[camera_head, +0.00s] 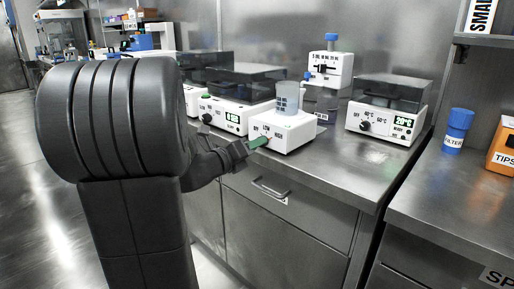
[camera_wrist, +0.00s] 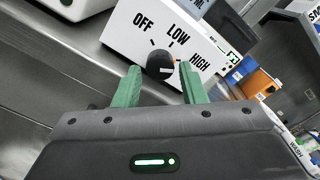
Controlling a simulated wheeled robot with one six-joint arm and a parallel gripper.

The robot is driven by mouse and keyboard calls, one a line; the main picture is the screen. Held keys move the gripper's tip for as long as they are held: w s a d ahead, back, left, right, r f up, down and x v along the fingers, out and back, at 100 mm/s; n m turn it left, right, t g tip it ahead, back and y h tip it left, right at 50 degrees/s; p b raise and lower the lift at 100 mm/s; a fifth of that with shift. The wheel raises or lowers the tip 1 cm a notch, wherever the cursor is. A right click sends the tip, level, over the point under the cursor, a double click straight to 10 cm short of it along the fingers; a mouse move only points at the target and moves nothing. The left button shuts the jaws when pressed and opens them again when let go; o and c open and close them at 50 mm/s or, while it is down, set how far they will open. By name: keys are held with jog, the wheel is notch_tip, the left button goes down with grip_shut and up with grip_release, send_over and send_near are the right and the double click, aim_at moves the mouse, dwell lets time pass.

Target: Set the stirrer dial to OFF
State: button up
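The stirrer (camera_head: 290,131) is a white box on the steel bench, with a grey graduated beaker (camera_head: 288,98) on top. In the wrist view, the stirrer's front (camera_wrist: 125,30) carries the labels OFF, LOW and HIGH. Its round black dial (camera_wrist: 158,62) has a pale mark that seems to point right, towards the HIGH side. My gripper (camera_wrist: 160,68) is open, with one green finger on each side of the dial and gaps visible. I cannot tell whether the fingertips overlap the dial in depth. In the head view, my gripper (camera_head: 257,142) is at the stirrer's front and hides the dial.
A white device with a green display (camera_head: 228,115) stands left of the stirrer, and another reading 20°C (camera_head: 385,121) stands right. Behind is a device with a blue-capped bottle (camera_head: 331,65). A blue filter bottle (camera_head: 457,131) and an orange tips box (camera_head: 503,147) are further right.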

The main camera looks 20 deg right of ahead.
jog(key=shift+x, duration=0.75)
jog(key=c, duration=0.7)
jog(key=shift+n, duration=0.3)
jog(key=shift+r+n+p, duration=0.1)
jog(key=shift+n+p, duration=8.5)
jog(key=shift+n, duration=3.2)
